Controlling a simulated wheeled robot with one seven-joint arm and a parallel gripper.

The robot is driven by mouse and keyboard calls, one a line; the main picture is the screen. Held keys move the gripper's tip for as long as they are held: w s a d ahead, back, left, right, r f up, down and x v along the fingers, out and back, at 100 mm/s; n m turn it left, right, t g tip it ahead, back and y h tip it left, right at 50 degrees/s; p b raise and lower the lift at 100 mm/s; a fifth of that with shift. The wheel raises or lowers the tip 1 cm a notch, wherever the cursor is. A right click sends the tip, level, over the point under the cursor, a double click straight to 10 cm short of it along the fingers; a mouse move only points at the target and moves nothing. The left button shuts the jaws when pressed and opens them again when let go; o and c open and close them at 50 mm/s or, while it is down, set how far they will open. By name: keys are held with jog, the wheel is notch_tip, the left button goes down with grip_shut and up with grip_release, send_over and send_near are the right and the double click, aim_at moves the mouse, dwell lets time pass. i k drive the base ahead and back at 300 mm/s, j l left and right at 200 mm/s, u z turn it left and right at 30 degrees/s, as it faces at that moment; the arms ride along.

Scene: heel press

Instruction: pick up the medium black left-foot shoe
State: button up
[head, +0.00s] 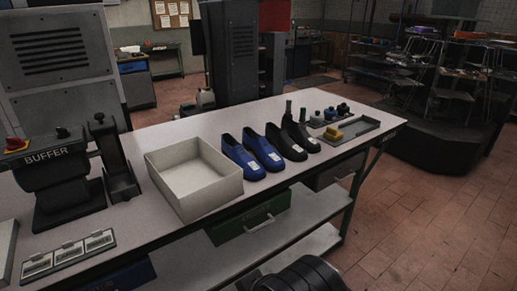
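Two black shoes stand side by side on the white workbench (334,159), toes to the front. One black shoe (286,143) is next to the blue shoes; the other black shoe (301,135) is just to its right. Both carry small pale labels, too small to read, so I cannot tell size or foot. Two blue shoes, an outer blue shoe (240,158) and an inner blue shoe (263,150), stand to their left. My gripper's fingers are not in view.
An open white box (194,178) stands left of the shoes. Dark bottles and small jars (330,114) stand behind and right of them. A grey tray (357,131) with a yellow block (333,133) lies to the right. A buffer machine (57,170) stands far left.

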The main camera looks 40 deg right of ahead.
aim_at(296, 131)
jog(key=i+l+z, duration=0.25)
jog(key=z, duration=0.15)
jog(key=i+l+z, duration=0.5)
jog(key=z, duration=0.25)
jog(key=i+z, duration=0.35)
jog(key=i, duration=0.05)
